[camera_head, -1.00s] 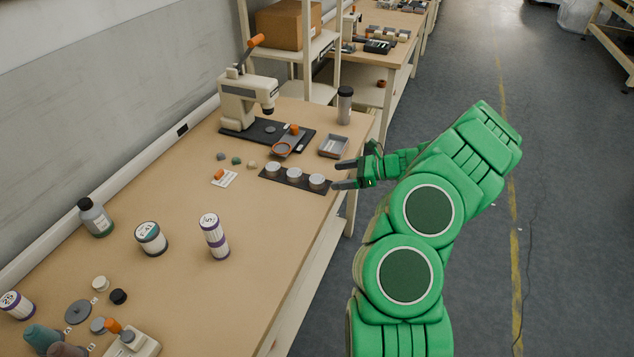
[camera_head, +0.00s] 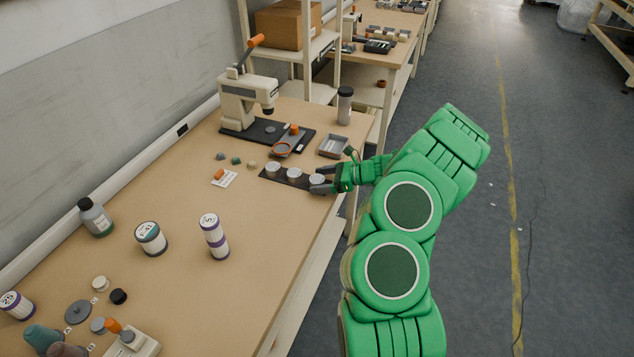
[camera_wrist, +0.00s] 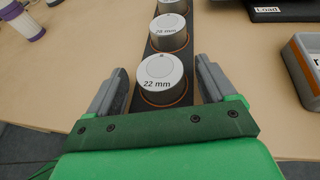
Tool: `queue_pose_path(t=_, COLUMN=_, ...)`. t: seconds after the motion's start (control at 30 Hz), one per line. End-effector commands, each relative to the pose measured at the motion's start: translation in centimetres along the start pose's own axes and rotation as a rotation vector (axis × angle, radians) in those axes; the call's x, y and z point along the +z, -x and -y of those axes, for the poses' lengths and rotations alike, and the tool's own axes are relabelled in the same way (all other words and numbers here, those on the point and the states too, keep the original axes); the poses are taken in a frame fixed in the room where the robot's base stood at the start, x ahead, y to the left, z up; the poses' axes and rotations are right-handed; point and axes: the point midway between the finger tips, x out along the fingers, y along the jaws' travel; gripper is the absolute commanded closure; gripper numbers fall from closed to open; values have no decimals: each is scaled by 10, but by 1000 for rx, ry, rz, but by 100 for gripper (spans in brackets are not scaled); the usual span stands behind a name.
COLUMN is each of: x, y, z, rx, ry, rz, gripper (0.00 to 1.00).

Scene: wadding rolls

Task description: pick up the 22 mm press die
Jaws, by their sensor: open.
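The 22 mm press die (camera_wrist: 160,78) is a short silver cylinder marked "22 mm". It sits at the near end of a dark strip (camera_wrist: 203,40) on the bench. In the head view the die (camera_head: 317,179) is the rightmost of three in the row. My gripper (camera_wrist: 160,88) is open, with one grey finger on each side of the die. A gap shows between the die and each finger. In the head view my gripper (camera_head: 322,180) is at the right end of the strip and partly covers it.
A second die (camera_wrist: 168,32), whose label looks like "20 mm", stands just beyond, with another behind it. A grey tray (camera_head: 333,146) is close by. The press (camera_head: 240,100) stands behind on a black base.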

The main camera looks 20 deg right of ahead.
Motion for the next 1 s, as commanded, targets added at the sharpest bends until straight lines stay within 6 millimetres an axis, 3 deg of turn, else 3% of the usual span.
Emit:
queue_pose_path(t=0.17, x=0, y=0, z=0, rx=-1, ry=0, rz=0, gripper=16)
queue_pose_path(t=0.67, x=0, y=0, z=0, rx=0, ry=0, rz=0, gripper=90)
queue_pose_path(t=1.0, x=4, y=2, z=0, rx=-1, ry=1, rz=1, gripper=90)
